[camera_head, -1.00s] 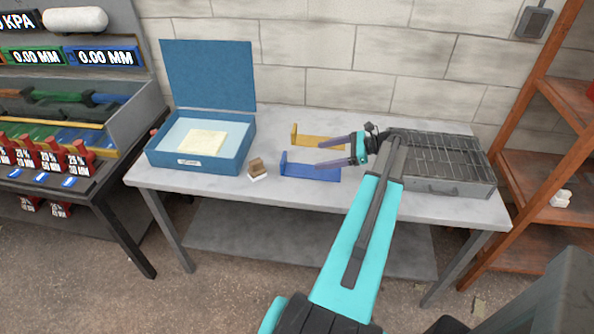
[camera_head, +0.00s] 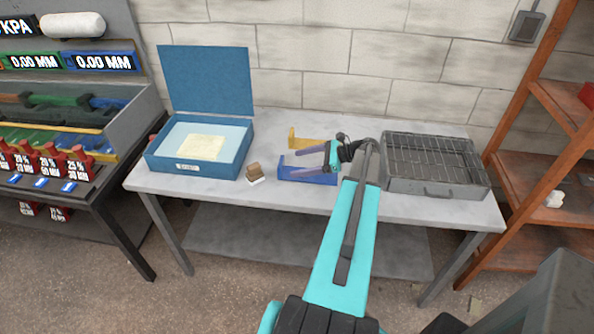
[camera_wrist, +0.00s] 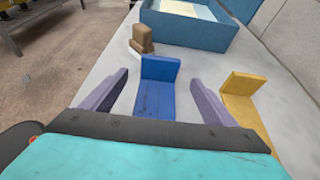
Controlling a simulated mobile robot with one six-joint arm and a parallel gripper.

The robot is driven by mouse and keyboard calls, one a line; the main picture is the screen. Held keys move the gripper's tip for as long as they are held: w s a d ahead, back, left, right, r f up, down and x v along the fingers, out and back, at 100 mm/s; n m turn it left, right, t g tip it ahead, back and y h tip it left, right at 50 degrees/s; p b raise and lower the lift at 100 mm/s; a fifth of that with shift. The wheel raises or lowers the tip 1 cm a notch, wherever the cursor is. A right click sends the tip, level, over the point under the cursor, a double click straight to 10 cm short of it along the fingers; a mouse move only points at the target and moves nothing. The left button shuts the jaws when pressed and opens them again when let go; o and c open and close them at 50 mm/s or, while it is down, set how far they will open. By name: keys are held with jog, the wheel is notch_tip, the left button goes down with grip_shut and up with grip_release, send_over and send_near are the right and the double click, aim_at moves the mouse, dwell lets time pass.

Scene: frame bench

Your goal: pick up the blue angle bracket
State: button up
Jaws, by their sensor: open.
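The blue angle bracket (camera_head: 300,175) lies on the bench with its upright end at the left, partly hidden behind my gripper in the head view. In the wrist view the bracket (camera_wrist: 157,92) lies between my two open fingers, with its upright plate at the far end. My gripper (camera_head: 300,163) is open and points left along the bracket. In the wrist view my gripper (camera_wrist: 155,90) has one finger on each side of the bracket, with a gap visible on both sides. I cannot tell the height of the fingers above the bench.
A yellow bracket (camera_head: 305,143) lies close behind the blue one, beside the right finger in the wrist view. A brown block (camera_head: 254,170) on a white base stands left of it. An open blue case (camera_head: 168,160) stands at left. A grey wire-topped tray (camera_head: 400,187) stands at right.

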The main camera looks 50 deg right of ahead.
aim_at(283, 167)
jog(key=shift+w+a+f, duration=0.2)
jog(key=shift+w, duration=0.05)
jog(key=shift+p+x, duration=1.45)
jog(key=shift+x, duration=1.1)
jog(key=shift+f, duration=0.15)
jog(key=c, duration=1.4)
